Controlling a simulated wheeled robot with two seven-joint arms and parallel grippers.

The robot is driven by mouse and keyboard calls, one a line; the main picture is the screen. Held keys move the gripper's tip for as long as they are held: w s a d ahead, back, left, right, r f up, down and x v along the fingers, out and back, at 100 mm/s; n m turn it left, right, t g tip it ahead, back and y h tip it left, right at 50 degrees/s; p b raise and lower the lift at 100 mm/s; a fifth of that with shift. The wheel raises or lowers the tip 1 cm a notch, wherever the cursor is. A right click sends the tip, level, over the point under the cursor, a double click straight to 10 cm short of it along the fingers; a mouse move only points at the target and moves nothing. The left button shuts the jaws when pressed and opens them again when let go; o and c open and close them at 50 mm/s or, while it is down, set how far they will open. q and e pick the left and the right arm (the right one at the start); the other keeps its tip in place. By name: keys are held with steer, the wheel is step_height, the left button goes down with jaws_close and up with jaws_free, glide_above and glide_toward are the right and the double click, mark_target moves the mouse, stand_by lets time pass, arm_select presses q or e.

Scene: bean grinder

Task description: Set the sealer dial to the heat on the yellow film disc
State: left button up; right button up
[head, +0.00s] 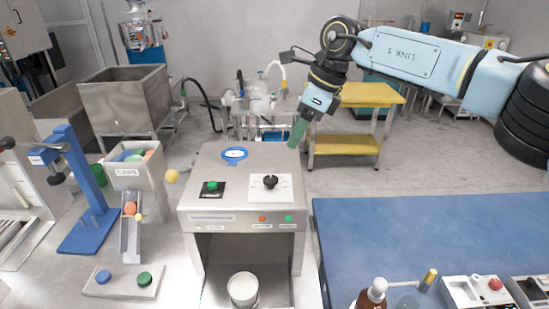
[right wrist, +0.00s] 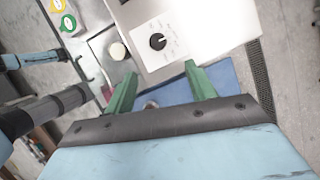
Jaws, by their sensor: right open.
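The sealer is the grey metal box (head: 190,211) in the middle of the head view. Its black dial (head: 270,182) sits on a white plate on the sloped top, right of a green button (head: 212,187). The dial (right wrist: 158,41) also shows in the right wrist view; its marks are too small to read. My right gripper (head: 297,136) has green fingers and hangs above and behind the dial. In its wrist view the fingers (right wrist: 161,80) are apart and empty, clear of the dial. A yellow disc (right wrist: 68,22) with a pale centre shows at upper left there. My left gripper is out of view.
A blue-ringed disc (head: 235,154) lies on the sealer top. A white cup (head: 243,289) stands in the sealer's opening. A caps hopper (head: 137,178) and blue press (head: 87,190) stand left. A blue mat (head: 430,235) at right is mostly bare, with bottles at its front.

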steer(key=p, duration=0.1)
glide_toward(272, 178)
steer(key=p+x, duration=0.1)
steer(key=x, duration=0.6)
steer(key=shift+a+f, duration=0.15)
steer(key=shift+f, duration=0.2)
steer(key=shift+a, duration=0.1)
steer(key=shift+c, duration=0.6)
steer(key=c, duration=0.8)
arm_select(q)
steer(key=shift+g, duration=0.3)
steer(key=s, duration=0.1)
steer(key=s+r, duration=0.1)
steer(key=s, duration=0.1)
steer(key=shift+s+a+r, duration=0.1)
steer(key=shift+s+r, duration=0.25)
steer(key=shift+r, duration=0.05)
arm_select(e)
steer(key=shift+c, duration=0.2)
